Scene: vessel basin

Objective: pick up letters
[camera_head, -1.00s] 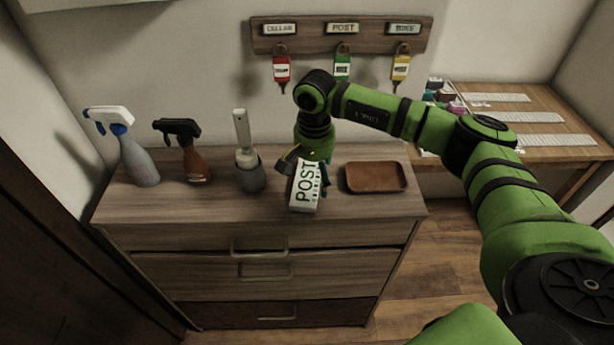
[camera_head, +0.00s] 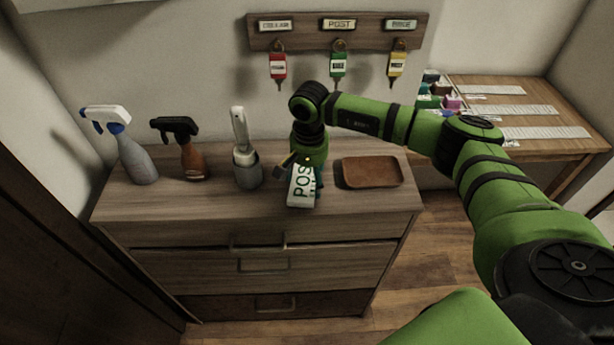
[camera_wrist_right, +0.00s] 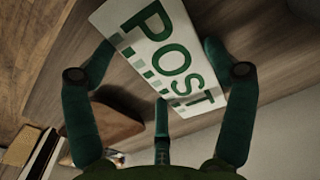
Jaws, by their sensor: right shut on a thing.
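My right gripper (camera_head: 303,165) is shut on a white block-like item marked POST (camera_head: 300,187) in green letters. It is over the front part of the dresser top. The head view does not show clearly whether the item touches the wood. Separate letters cannot be made out. My left gripper is not in view.
On the dresser (camera_head: 215,205) stand a grey spray bottle (camera_head: 137,160), a brown spray bottle (camera_head: 192,160) and a brush in a holder (camera_head: 247,172). A brown tray (camera_head: 371,172) lies right of the gripper. A key rack (camera_head: 338,32) hangs behind; a side table (camera_head: 540,95) stands right.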

